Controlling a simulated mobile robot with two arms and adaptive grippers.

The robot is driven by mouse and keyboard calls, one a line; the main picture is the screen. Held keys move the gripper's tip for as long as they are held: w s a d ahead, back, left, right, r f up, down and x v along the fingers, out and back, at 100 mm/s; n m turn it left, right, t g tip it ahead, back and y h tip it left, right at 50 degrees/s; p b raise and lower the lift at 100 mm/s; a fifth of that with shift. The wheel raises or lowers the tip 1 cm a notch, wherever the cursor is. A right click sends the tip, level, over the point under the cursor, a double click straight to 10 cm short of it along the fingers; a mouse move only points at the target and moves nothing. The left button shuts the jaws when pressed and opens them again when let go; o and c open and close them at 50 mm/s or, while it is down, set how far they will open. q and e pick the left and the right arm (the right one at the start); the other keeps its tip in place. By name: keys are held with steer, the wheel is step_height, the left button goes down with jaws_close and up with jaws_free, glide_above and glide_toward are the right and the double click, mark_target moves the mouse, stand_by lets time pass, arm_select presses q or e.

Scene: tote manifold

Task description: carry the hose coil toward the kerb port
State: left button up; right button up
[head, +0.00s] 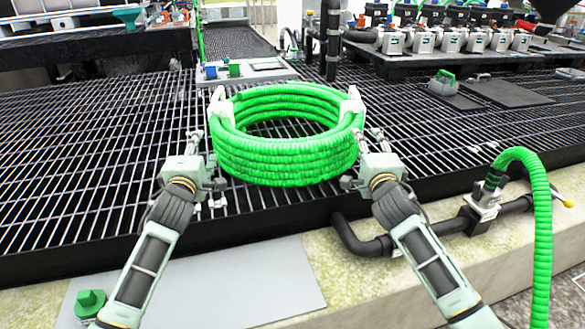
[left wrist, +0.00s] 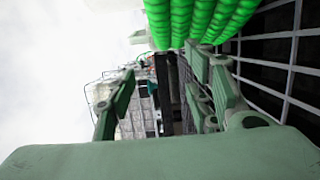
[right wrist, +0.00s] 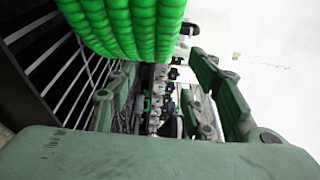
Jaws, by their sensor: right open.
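The bright green hose coil (head: 288,150) sits upright as a ring on the black grating, with white handles (head: 221,106) at its left and right sides (head: 351,106). It also shows at the top of the left wrist view (left wrist: 195,20) and the right wrist view (right wrist: 130,22). My left gripper (head: 205,168) is beside the coil's left side, fingers spread and empty. My right gripper (head: 362,158) is beside its right side, also open and empty. A grey fitting (head: 485,200) with a green hose stands on the kerb at right; I cannot tell whether it is the kerb port.
A black pipe (head: 365,243) runs along the pale kerb (head: 350,290). A panel with coloured knobs (head: 240,72) lies behind the coil. A green-handled block (head: 443,82) and a dark plate (head: 507,93) lie at right. The grating at left (head: 80,150) is clear.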

arm_select(q)
steer(key=o, duration=0.4)
steer(key=shift+a, duration=0.2)
arm_select(e)
steer(key=shift+d, duration=0.2)
arm_select(q)
steer(key=shift+f, duration=0.1)
arm_select(e)
steer(key=o, duration=0.5)
arm_select(q)
steer(key=shift+s, duration=0.15)
steer(key=s, duration=1.1)
steer(key=shift+s, duration=0.35)
arm_select(e)
steer(key=s, duration=1.2)
